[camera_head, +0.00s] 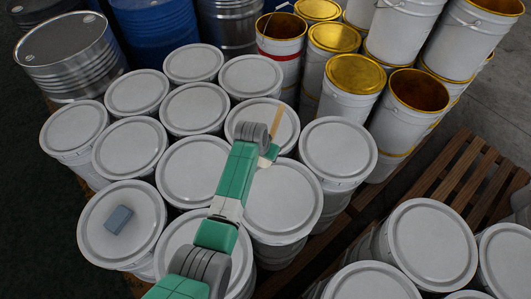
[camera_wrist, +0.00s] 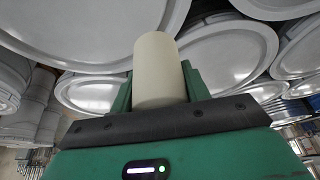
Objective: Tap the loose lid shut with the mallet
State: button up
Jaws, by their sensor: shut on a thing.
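My gripper (camera_head: 272,152) is above the group of white-lidded pails, near the middle of the head view. It is shut on the mallet (camera_head: 286,127), of which a pale tan, stick-like part shows, pointing up and right. In the wrist view, a cream cylinder (camera_wrist: 158,70) stands between the green fingers. The mallet's head cannot be made out. White lids lie below and around the gripper, including one to its right (camera_head: 338,148) and one beneath it (camera_head: 283,198). I cannot tell which lid is loose, and my arm hides parts of several.
A grey-blue block (camera_head: 118,219) lies on a lid at the lower left. Gold-lidded pails (camera_head: 355,73) and an open pail (camera_head: 418,92) stand at the upper right. Steel (camera_head: 75,60) and blue drums (camera_head: 155,30) stand behind left. Bare pallet slats (camera_head: 462,172) show at right.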

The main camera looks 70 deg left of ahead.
jog(key=shift+r, duration=0.2)
notch_tip(320, 180, down, 5)
jog(key=b, duration=0.4)
dwell(0.3)
